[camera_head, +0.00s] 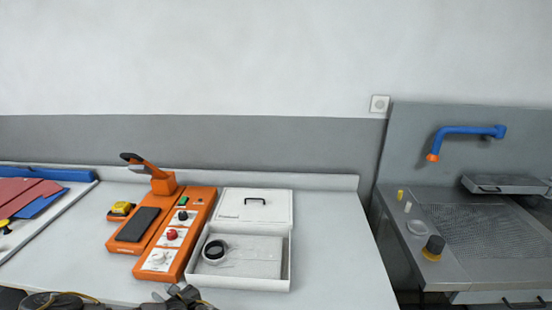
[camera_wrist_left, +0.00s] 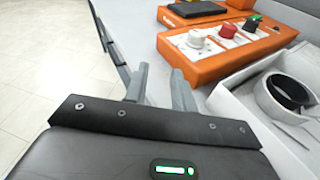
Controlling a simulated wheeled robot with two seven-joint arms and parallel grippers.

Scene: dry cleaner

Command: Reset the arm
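My left gripper (camera_head: 180,293) is at the bottom edge of the head view, by the table's front edge and just in front of the orange machine. In the left wrist view its two grey fingers (camera_wrist_left: 160,78) stand apart with nothing between them, so it is open and empty. The left arm comes in from the lower left. My right gripper and arm do not show.
An orange machine (camera_head: 175,252) with knobs stands on the white table (camera_head: 335,260). Right of it is an open white box (camera_head: 240,284) holding a black-and-white roll (camera_head: 215,251). A metal station (camera_head: 455,260) stands at the right. The table's right part is clear.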

